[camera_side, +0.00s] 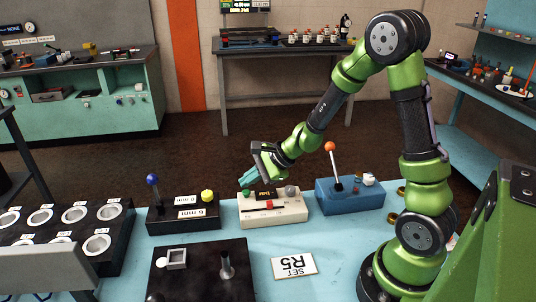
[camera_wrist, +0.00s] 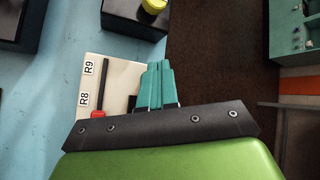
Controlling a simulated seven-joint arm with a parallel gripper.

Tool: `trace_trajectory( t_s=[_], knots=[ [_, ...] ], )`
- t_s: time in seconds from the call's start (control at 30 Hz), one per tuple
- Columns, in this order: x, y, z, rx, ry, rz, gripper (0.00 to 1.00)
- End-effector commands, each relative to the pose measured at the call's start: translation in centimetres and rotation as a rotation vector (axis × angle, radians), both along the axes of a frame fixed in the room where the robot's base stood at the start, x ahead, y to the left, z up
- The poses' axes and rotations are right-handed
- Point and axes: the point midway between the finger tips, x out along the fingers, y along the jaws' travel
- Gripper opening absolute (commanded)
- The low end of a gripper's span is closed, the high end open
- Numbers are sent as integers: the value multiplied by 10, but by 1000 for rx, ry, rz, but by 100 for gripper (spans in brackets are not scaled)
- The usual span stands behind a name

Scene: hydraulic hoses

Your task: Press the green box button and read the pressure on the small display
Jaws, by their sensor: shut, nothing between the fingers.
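The cream box (camera_side: 285,212) stands on the light blue table in the side view. It has a small dark display (camera_side: 266,193) with faint orange marks, a red slider (camera_side: 268,205) and a grey knob (camera_side: 291,190). A small green button (camera_side: 245,194) seems to sit at its left end, close below my fingertips. My gripper (camera_side: 246,182) has teal fingers, shut and empty, over the box's left back part. Contact with the button cannot be told. In the wrist view my shut fingers (camera_wrist: 154,72) hide part of the cream box (camera_wrist: 112,73), including its button and display.
A black box with a blue-knobbed lever (camera_side: 152,180) and yellow button (camera_side: 207,195) stands left. A blue box (camera_side: 345,202) with an orange-knobbed lever (camera_side: 331,148) stands right. A "SET R5" card (camera_side: 294,265) and a black plate with a post (camera_side: 226,265) lie in front.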

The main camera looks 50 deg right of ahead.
Motion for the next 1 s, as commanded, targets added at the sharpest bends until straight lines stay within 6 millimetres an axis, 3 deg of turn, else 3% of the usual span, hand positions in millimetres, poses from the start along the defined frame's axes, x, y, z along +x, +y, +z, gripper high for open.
trace_trajectory(
  t_s=[1.0],
  knots=[
    [0,0,-8,1,1,0,0]
  ],
)
